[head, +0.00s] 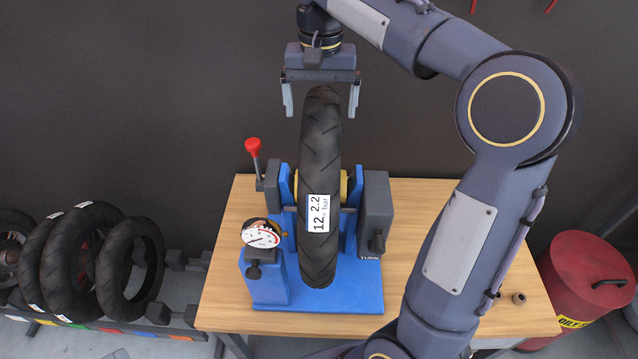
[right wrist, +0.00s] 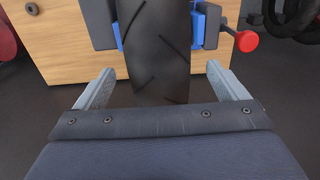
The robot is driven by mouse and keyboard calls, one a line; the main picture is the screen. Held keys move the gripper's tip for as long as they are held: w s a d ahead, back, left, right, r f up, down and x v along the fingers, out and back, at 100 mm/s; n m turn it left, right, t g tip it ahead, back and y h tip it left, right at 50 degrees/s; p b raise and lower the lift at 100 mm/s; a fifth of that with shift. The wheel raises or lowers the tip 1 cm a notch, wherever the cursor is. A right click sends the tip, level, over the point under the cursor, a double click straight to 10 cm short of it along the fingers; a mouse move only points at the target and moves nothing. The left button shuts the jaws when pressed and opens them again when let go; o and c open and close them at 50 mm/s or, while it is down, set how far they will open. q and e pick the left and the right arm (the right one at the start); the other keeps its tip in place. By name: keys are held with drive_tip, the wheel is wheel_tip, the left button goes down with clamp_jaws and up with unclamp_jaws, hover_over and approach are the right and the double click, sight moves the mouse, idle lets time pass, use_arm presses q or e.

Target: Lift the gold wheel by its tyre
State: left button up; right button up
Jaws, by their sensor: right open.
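The gold wheel's black tyre (head: 320,150) stands upright in a blue stand (head: 340,290) on the wooden table. A strip of its gold hub (head: 309,182) shows beside the tyre. A white label (head: 319,213) is on the tread. My right gripper (head: 321,100) is open above the tyre's top, with one finger on each side and a gap on both sides. In the right wrist view the tyre (right wrist: 160,50) lies between the two fingers (right wrist: 165,85), apart from both. My left gripper is not in view.
A dial gauge (head: 263,235), a red-knobbed lever (head: 253,146) and a grey box (head: 376,205) flank the wheel. Several loose tyres (head: 75,255) sit on a rack at left. A red oily-waste bin (head: 590,280) stands at right. The wooden table top (head: 225,270) is mostly bare around the stand.

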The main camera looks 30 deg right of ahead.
drive_tip(key=shift+w+d+f, duration=0.15)
drive_tip(key=shift+f, duration=2.4)
drive_tip(key=c, duration=1.8)
drive_tip(key=shift+w+r, duration=0.1)
drive_tip(key=shift+r, duration=0.15)
drive_tip(key=shift+c, duration=0.8)
